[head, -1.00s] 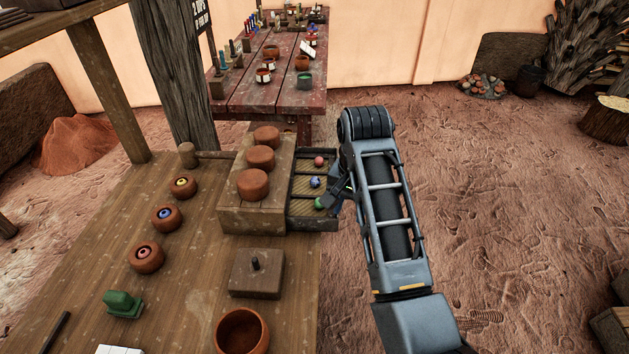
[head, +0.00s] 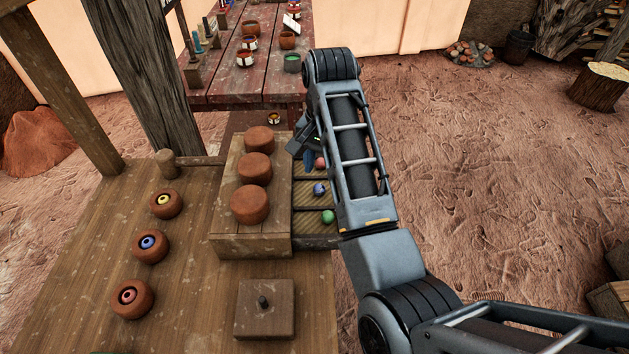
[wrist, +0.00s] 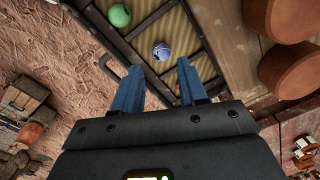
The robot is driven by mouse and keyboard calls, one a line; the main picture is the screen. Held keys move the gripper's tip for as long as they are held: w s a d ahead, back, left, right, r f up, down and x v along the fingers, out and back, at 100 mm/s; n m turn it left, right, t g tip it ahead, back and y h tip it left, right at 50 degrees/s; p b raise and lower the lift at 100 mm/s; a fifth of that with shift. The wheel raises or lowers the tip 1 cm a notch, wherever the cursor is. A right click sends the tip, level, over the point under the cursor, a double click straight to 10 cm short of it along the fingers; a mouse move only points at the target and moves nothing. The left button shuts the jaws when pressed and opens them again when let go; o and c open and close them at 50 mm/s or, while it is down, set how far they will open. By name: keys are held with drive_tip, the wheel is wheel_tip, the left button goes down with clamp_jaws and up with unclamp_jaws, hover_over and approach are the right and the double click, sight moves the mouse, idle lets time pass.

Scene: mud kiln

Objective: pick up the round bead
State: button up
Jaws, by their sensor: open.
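Three small beads lie in a divided wooden tray (head: 318,242): a red one (head: 320,163) at the far end, a blue one (head: 319,189) in the middle and a green one (head: 327,216) nearest. They all look roundish; I cannot tell which is the round one. My gripper (head: 309,160) is beside the red bead at the tray's far end. In the wrist view the gripper (wrist: 157,84) has its two blue fingers apart with nothing between them.
A wooden block (head: 228,245) with three clay discs (head: 249,205) stands left of the tray. Several clay rings with coloured centres (head: 150,243) sit on the table's left. A knobbed wooden square (head: 264,310) is in front. A red table (head: 225,90) stands behind. The ground at right is open.

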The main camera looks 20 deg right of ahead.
sight(319, 187)
drive_tip(key=f, duration=0.7)
drive_tip(key=shift+w+f+p, duration=0.1)
drive_tip(key=shift+w+p, duration=0.2)
drive_tip(key=shift+p, duration=0.1)
clamp_jaws()
drive_tip(key=shift+r, duration=0.7)
wheel_tip(319, 187, up, 2)
drive_tip(key=shift+r+b, duration=0.2)
drive_tip(key=shift+b, duration=0.15)
drive_tip(key=s+d+r+p, duration=0.3)
drive_tip(key=d+r, duration=0.4)
drive_tip(key=d, duration=0.3)
drive_tip(key=shift+s+d+r, duration=0.15)
drive_tip(key=shift+s+d, duration=0.25)
drive_tip(key=shift+s, duration=0.15)
